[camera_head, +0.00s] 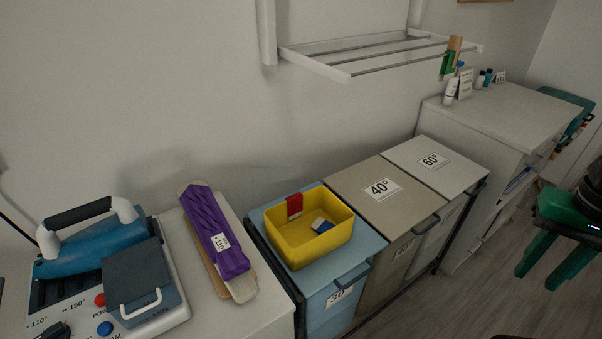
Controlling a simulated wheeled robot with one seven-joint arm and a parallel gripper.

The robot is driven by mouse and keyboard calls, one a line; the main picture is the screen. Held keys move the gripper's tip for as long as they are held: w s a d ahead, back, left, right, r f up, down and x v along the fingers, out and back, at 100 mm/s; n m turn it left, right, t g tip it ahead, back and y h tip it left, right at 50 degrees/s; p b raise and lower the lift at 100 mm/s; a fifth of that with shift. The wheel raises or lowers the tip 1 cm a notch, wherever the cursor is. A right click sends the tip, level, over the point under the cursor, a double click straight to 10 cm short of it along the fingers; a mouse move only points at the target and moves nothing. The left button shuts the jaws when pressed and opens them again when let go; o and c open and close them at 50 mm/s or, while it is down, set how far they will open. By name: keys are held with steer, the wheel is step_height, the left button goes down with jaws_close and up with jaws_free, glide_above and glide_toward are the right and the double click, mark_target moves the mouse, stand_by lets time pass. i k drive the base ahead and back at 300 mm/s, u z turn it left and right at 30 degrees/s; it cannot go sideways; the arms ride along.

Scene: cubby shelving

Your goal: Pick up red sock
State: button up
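A small red item, seemingly the red sock (294,205), is inside the yellow bin (301,259), against its far left wall. A pale patch shows at its lower end. The yellow bin stands on the blue lidded hamper (371,246). My gripper (538,279), with green fingers, is at the right edge, over the floor and well away from the bin. Its fingers are apart with nothing seen between them.
A blue and white item (322,225) lies in the bin. Hampers marked 40° (405,202) and 60° (458,158) stand to the right, then a white cabinet (515,112). A purple wrapped item (211,230) and a blue iron (90,245) are left. A wall rack (345,66) hangs above.

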mark_target(295, 201)
steer(key=u, duration=3.25)
steer(key=k, duration=0.3)
steer(key=z, duration=2.05)
steer(key=i, duration=0.5)
steer(key=z, duration=0.05)
